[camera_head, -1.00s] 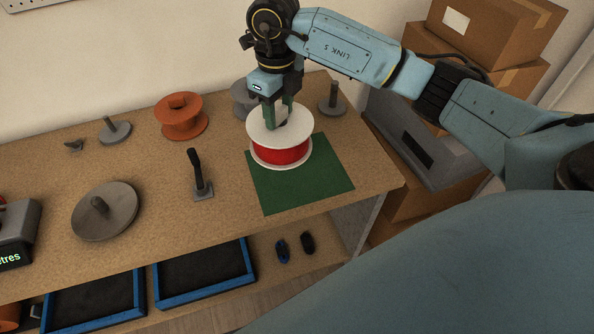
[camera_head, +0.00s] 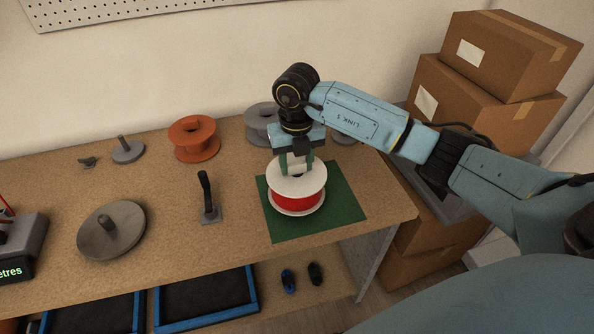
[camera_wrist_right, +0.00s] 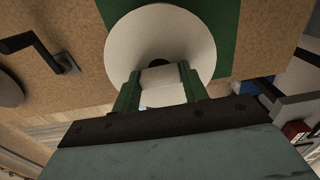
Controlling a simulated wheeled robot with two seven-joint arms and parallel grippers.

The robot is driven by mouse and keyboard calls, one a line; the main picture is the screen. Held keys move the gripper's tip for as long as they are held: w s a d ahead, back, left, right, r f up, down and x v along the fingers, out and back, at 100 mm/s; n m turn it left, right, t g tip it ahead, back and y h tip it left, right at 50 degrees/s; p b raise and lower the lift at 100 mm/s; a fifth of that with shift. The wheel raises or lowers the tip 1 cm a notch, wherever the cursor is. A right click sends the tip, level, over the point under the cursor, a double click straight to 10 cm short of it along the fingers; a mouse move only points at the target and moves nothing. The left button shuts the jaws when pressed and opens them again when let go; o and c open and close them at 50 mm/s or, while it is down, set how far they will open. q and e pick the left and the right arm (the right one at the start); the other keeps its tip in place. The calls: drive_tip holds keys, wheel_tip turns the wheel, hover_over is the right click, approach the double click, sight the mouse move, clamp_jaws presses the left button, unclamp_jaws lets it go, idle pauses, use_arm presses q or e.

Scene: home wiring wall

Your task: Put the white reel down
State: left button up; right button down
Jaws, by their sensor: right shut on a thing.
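The white reel (camera_head: 296,203), with white flanges and red wire wound between them, is upright over the green mat (camera_head: 345,205) on the bench. My right gripper (camera_head: 297,163) points down and is shut on the top of the white reel. The right wrist view shows the green fingers (camera_wrist_right: 160,84) on either side of a white part at the reel's hub, with the white flange (camera_wrist_right: 150,40) around it. The reel's lower flange looks on or just above the mat; I cannot tell if it touches. My left gripper is not in view.
A black-handled lever (camera_head: 207,197) stands left of the mat. An orange reel (camera_head: 194,138) and a grey reel (camera_head: 262,124) stand behind. A grey disc stand (camera_head: 112,230) is further left. Cardboard boxes (camera_head: 470,95) are stacked right of the bench.

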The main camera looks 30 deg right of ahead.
drive_tip(key=shift+f, duration=1.25)
drive_tip(key=shift+f, duration=0.15)
drive_tip(key=c, duration=0.8)
unclamp_jaws()
drive_tip(key=shift+o, duration=0.2)
